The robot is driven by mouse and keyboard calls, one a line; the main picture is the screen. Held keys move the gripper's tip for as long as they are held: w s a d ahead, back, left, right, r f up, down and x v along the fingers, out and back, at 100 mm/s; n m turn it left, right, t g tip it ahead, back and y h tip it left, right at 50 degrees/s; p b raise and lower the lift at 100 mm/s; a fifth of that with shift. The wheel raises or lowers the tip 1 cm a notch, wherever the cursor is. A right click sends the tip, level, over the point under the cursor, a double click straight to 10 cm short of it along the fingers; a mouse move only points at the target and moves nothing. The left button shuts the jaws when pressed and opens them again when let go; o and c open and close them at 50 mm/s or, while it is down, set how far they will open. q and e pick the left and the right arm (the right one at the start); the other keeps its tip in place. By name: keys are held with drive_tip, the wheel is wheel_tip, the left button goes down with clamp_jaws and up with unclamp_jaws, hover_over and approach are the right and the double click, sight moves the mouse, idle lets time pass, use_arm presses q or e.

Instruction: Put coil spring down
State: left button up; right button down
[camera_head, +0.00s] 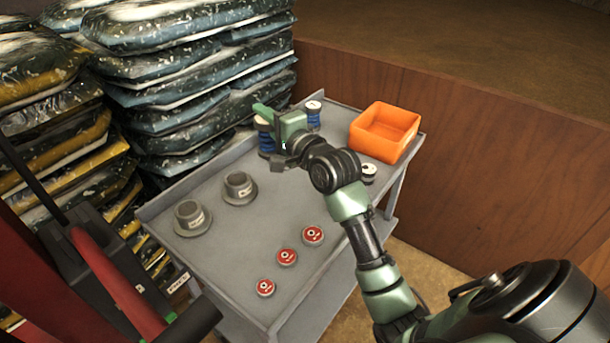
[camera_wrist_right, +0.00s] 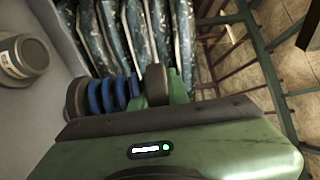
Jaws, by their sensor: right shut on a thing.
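A blue coil spring (camera_head: 266,142) with dark end caps is in my right gripper (camera_head: 268,125), over the far left part of the grey cart's top. My right gripper is shut on it and hides part of it. In the right wrist view the blue coils (camera_wrist_right: 108,95) show beside the green gripper body. Whether the spring's lower end touches the cart top cannot be told. A second blue spring (camera_head: 313,116) stands upright just right of the gripper. My left gripper is not in view.
The grey cart (camera_head: 225,235) also holds an orange bin (camera_head: 385,132), two grey flanged cups (camera_head: 238,187), three red discs (camera_head: 287,257) and a small white-topped part (camera_head: 369,172). Stacked bags (camera_head: 190,80) rise behind its left edge. The middle of the top is clear.

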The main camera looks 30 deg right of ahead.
drive_tip(key=shift+w+d+f+b, duration=0.25)
drive_tip(key=shift+w+d+f, duration=0.1)
drive_tip(key=shift+f, duration=2.5)
drive_tip(key=shift+w+d+f+b, duration=0.2)
drive_tip(key=shift+d+f+b, duration=0.1)
drive_tip(key=shift+f, duration=2.55)
drive_tip(key=shift+w+d+f+b, duration=0.2)
drive_tip(key=shift+w+d+f, duration=0.15)
drive_tip(key=shift+f, duration=2.5)
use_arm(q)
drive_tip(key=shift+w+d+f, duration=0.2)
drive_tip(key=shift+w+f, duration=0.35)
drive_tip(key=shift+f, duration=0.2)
use_arm(e)
drive_tip(key=shift+f, duration=0.15)
drive_tip(key=c, duration=1.4)
unclamp_jaws()
drive_tip(key=shift+s, duration=0.1)
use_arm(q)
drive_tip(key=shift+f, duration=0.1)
use_arm(e)
drive_tip(key=shift+o, duration=0.2)
